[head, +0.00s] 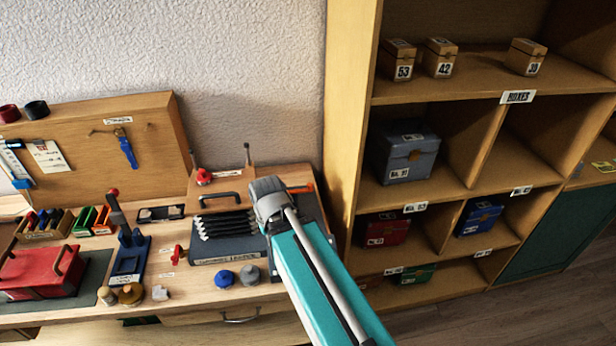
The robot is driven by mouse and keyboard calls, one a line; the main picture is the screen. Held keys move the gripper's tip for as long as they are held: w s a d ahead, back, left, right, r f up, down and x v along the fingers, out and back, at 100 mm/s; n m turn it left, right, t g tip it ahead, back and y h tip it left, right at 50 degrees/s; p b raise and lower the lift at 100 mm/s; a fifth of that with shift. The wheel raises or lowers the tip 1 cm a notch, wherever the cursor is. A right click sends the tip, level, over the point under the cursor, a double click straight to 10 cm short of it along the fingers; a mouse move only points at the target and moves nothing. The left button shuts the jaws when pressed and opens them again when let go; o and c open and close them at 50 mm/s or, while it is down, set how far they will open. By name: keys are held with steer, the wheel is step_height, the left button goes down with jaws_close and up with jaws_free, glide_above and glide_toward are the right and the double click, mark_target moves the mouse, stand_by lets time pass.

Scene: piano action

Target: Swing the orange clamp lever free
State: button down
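An orange bar (301,189), which looks like the clamp lever, shows at the right end of the piano action on the bench. The piano action (224,224) has a row of dark parts above a grey block with a label. My teal arm with its grey joint crosses in front of the action's right part and hides much of it. The lower part of the orange bar and what it joins to are hidden or too small to tell. My gripper's fingers do not show, so I cannot see whether they touch the bar.
A blue knob (224,278) and a grey knob (249,274) lie in front. A red toolbox (40,272) and a blue rack (130,256) stand left. A wooden shelf unit (350,130) rises close on the right.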

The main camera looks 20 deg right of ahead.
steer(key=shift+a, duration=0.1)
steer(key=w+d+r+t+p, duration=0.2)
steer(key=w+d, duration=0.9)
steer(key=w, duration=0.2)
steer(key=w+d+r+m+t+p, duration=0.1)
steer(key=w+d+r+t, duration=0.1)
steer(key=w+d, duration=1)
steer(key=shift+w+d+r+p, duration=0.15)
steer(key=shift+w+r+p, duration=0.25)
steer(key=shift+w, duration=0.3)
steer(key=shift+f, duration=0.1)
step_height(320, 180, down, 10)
steer(key=b, duration=1)
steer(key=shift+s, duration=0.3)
